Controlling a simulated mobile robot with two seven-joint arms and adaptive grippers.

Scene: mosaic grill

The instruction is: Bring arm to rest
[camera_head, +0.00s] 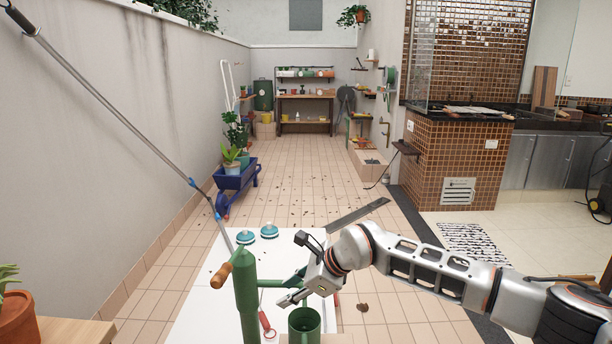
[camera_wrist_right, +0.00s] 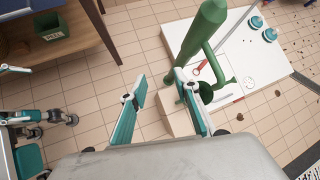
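My right arm (camera_head: 425,265) reaches in from the right in the head view and is bent at the wrist. My right gripper (camera_head: 287,289) is beside a green post-like object (camera_head: 246,300) with a wooden handle, above a green cup-like vessel (camera_head: 304,323). In the right wrist view the two teal fingers of the gripper (camera_wrist_right: 158,108) stand wide apart. I see nothing held between them. The green post (camera_wrist_right: 200,40) is beyond the right finger in that view; I cannot tell whether they touch. My left gripper is not in view.
A white board (camera_head: 205,305) lies on the tiled floor with two blue-and-white round items (camera_head: 257,236) and a red-handled tool (camera_head: 266,322). A blue wheelbarrow (camera_head: 237,184) stands at left. A long pole (camera_head: 120,115) crosses the left side. The middle floor is mostly open.

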